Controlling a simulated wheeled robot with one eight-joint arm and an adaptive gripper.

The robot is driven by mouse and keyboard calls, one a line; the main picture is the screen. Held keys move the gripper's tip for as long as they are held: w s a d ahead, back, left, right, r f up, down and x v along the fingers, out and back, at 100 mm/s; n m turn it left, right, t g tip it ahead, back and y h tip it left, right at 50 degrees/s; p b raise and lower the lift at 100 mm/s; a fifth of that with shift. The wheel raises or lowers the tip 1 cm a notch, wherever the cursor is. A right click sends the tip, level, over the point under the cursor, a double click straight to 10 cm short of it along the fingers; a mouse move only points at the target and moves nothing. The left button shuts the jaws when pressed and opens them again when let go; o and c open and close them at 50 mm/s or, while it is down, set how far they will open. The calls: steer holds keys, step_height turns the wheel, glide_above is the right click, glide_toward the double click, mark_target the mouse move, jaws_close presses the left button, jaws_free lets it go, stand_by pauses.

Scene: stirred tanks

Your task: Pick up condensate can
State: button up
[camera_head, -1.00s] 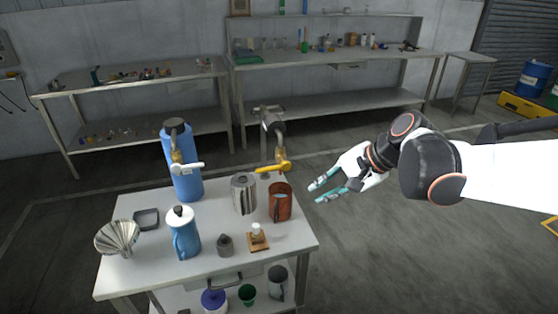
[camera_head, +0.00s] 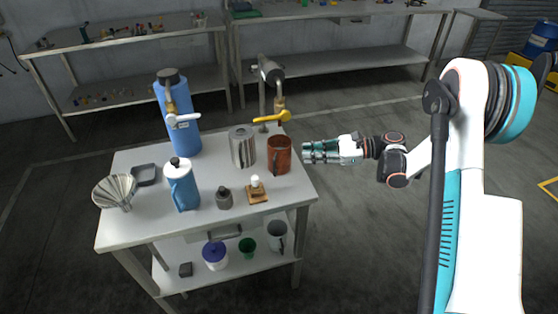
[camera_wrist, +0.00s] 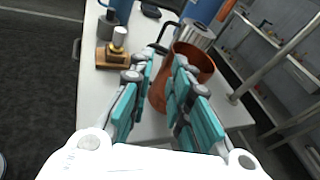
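A copper-brown can (camera_head: 279,156) stands upright on the white table near its right edge; it also shows in the wrist view (camera_wrist: 196,58). A silver can (camera_head: 242,147) stands just left of it. No label shows which is the condensate can. My gripper (camera_head: 306,152) is right of the copper can, its fingers pointing left at it, with a small gap between. In the wrist view my gripper (camera_wrist: 164,62) has its fingertips apart, nothing held, and part of the copper can shows behind and between them. The fingers hide part of the can.
A tap with a yellow handle (camera_head: 271,117) rises behind the cans. A bottle on a wooden block (camera_head: 257,190), a grey weight (camera_head: 224,198), a blue jug (camera_head: 183,187) and a funnel (camera_head: 116,191) share the table. Open floor lies right of the table.

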step_height(320, 180, down, 7)
steer(key=s+d+m+g+y, duration=0.1)
steer(key=d+y, duration=0.1)
steer(key=b, duration=0.3)
glide_toward(275, 176)
steer(key=a, duration=0.1)
steer(key=a+r, duration=0.1)
steer(key=a, duration=0.1)
steer(key=a+r, duration=0.1)
steer(key=a, duration=0.1)
steer(key=shift+w, duration=0.3)
steer(key=a+b, duration=0.1)
steer(key=a, duration=0.1)
steer(key=a+b, duration=0.1)
steer(key=a, duration=0.1)
steer(key=shift+w+a+f, duration=0.2)
steer(key=shift+a, duration=0.05)
steer(key=shift+a+r, duration=0.1)
steer(key=shift+a, duration=0.2)
jaws_close()
